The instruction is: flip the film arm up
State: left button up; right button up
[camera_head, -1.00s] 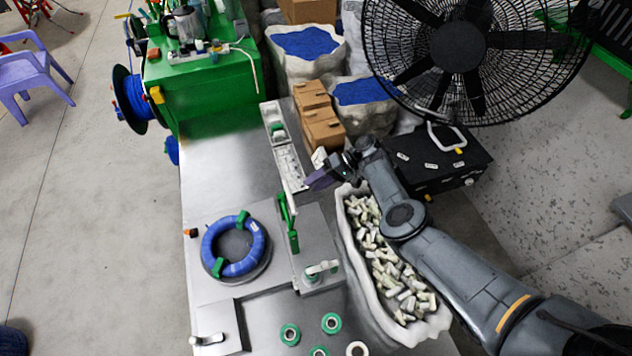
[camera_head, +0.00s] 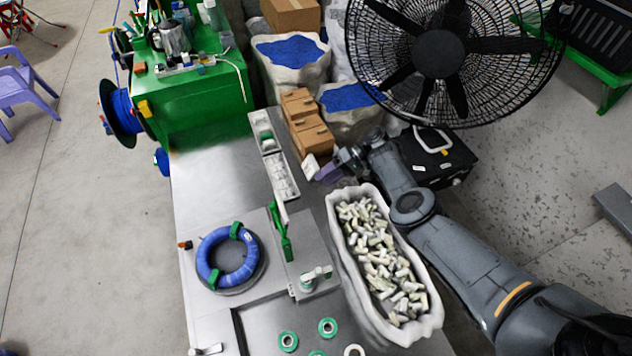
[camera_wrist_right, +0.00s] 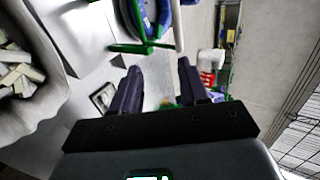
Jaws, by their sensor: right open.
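A slim arm (camera_head: 281,213), white at its far end and green lower down, stands on the metal bench (camera_head: 205,165) in the head view; I take it for the film arm. It is beside the blue cable coil (camera_head: 228,257). My right gripper (camera_head: 327,172) is to the right of the arm's far end, apart from it. In the right wrist view the two dark fingers of the right gripper (camera_wrist_right: 160,85) are spread with nothing between them. A white rod (camera_wrist_right: 178,27) and green part (camera_wrist_right: 130,47) show beyond them, near the blue coil (camera_wrist_right: 152,18). My left gripper is out of view.
A white sack-like bin of pale pieces (camera_head: 380,262) stands below my right forearm. Cardboard boxes (camera_head: 308,125) and a black case (camera_head: 435,160) are near the gripper, with a large fan (camera_head: 440,55) behind. Green-rimmed rolls (camera_head: 327,327) lie at the bench front.

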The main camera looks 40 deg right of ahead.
jog(key=shift+v, duration=1.5)
jog(key=s+d+f+m+g+h+p, duration=0.1)
jog(key=s+d+f+h+p, duration=0.15)
jog(key=s+d+h, duration=0.45)
jog(key=s+d+f+m+g+h+p, duration=0.1)
jog(key=s+d+f+g+h, duration=0.15)
jog(key=s+d, duration=0.7)
jog(key=s+a+r+n+t+p, duration=0.1)
jog(key=s+a+r, duration=0.4)
jog(key=a, duration=0.6)
jog(key=s+a+r+n+t+h+p, duration=0.1)
jog(key=s+a+r, duration=0.4)
jog(key=a, duration=0.7)
jog(key=s+a+r+n+t+p, duration=0.2)
jog(key=s+a+r+n+p, duration=0.1)
jog(key=a, duration=0.8)
jog(key=s+r+n, duration=0.1)
jog(key=s+r, duration=0.1)
jog(key=s, duration=0.1)
jog(key=shift+s+a+n, duration=0.2)
jog(key=shift+s+n, duration=0.15)
jog(key=shift+n, duration=0.05)
